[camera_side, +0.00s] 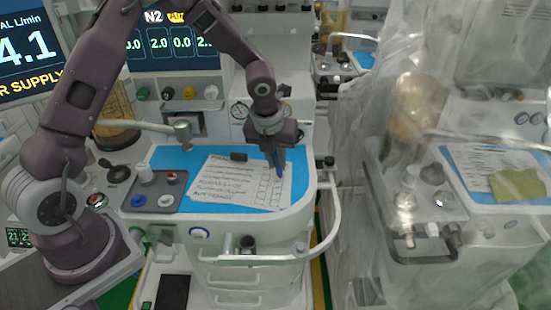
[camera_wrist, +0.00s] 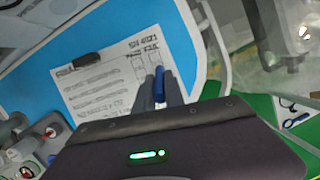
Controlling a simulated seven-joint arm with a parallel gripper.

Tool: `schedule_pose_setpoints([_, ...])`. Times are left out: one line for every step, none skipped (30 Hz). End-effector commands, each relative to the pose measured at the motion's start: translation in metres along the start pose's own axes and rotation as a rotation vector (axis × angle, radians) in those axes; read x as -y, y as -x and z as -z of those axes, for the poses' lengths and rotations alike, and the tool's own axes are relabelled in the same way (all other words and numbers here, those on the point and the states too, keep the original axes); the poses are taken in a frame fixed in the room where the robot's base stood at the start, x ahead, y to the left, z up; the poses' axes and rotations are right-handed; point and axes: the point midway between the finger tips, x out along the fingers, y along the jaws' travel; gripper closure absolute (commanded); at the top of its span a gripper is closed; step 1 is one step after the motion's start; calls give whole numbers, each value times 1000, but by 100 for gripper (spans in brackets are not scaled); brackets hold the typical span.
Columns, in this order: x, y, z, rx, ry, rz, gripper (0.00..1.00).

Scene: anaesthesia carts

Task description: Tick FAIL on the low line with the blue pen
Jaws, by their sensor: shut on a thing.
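My gripper (camera_side: 277,165) is shut on the blue pen (camera_side: 280,172), above the right part of the checklist paper (camera_side: 225,185). In the wrist view the blue pen (camera_wrist: 160,83) sits between the two fingers (camera_wrist: 157,90) and its end lies over the paper (camera_wrist: 100,90). The paper has several printed lines and columns of boxes at its right side. The fingers and pen hide part of the box columns in the wrist view. I cannot tell whether the pen tip touches the paper. The low line's boxes are too small to read.
The paper lies on a blue mat (camera_side: 170,158) on the cart top. A small black object (camera_side: 238,157) rests at the paper's upper edge. A grey tray with knobs (camera_side: 152,198) is to the left. A rail (camera_side: 335,205) curves around the right edge. A plastic-draped cart (camera_side: 440,200) stands further right.

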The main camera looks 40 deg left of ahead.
Motion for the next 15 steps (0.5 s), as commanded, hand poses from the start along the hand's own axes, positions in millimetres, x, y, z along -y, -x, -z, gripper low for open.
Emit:
schedule_pose_setpoints([1, 0, 0, -1, -1, 0, 100])
schedule_pose_setpoints([1, 0, 0, -1, -1, 0, 100])
schedule_pose_setpoints([2, 0, 0, -1, -1, 0, 100])
schedule_pose_setpoints([2, 0, 0, -1, -1, 0, 100])
schedule_pose_setpoints([2, 0, 0, -1, -1, 0, 100])
schedule_pose_setpoints([2, 0, 0, -1, 0, 0, 100])
schedule_pose_setpoints([2, 0, 0, -1, 0, 0, 100])
schedule_pose_setpoints([2, 0, 0, -1, 0, 0, 100])
schedule_pose_setpoints([2, 0, 0, -1, 0, 0, 100])
schedule_pose_setpoints([2, 0, 0, -1, 0, 0, 100])
schedule_pose_setpoints([2, 1, 0, 0, 0, 0, 100])
schedule_pose_setpoints([2, 3, -1, 1, 1, 1, 100])
schedule_pose_setpoints([2, 6, -2, 1, 2, 0, 100])
schedule_pose_setpoints([2, 9, -3, 1, 2, 0, 100])
schedule_pose_setpoints([2, 13, -4, 1, 2, 1, 100])
